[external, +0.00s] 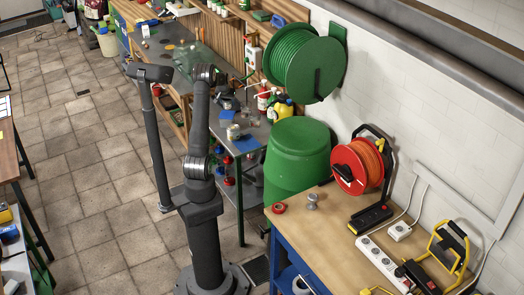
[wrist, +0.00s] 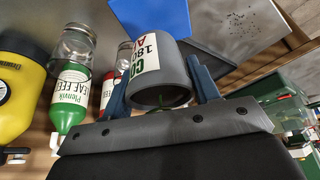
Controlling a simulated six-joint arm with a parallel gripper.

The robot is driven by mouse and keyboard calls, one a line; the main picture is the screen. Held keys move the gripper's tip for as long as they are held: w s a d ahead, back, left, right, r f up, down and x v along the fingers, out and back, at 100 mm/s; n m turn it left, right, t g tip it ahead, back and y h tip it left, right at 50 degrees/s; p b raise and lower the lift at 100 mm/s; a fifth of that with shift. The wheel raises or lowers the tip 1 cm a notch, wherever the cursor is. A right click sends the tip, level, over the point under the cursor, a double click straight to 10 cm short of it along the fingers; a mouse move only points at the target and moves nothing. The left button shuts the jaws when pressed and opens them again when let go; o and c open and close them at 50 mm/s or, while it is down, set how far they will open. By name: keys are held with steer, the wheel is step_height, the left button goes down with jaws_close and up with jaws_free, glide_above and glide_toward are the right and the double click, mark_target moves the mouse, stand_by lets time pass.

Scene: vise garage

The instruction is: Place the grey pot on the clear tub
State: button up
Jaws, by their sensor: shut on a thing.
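The grey pot (wrist: 172,85) with a white printed label sits between the two blue-grey fingers of my gripper (wrist: 163,90) in the wrist view. My gripper is shut on it, and its open rim faces the camera. In the external view the pot (external: 233,132) is small, over the bench by a blue sheet. Whether it touches the bench I cannot tell. The clear tub (external: 197,60), see-through with a greenish tint, is farther back along the bench, up and left of the pot. A greenish see-through shape at the wrist view's right edge may be this tub.
A yellow sprayer (wrist: 20,85), a green leaf-feed bottle (wrist: 70,100) and a glass jar (wrist: 74,46) stand left of the pot in the wrist view. A blue sheet (wrist: 220,22) lies beyond it. A green hose reel (external: 305,65) hangs on the wall above.

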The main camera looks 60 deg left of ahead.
mark_target(227, 106)
steer(key=shift+s+a+f, duration=0.1)
steer(key=shift+a+f, duration=0.2)
steer(key=shift+f, duration=1.85)
steer(key=shift+f, duration=0.1)
steer(key=o, duration=1)
steer(key=shift+o, duration=0.2)
steer(key=shift+d+r, duration=0.1)
steer(key=shift+r, duration=0.35)
steer(key=v, duration=1.1)
steer(key=shift+s+d+r, duration=0.1)
steer(key=shift+r, duration=0.05)
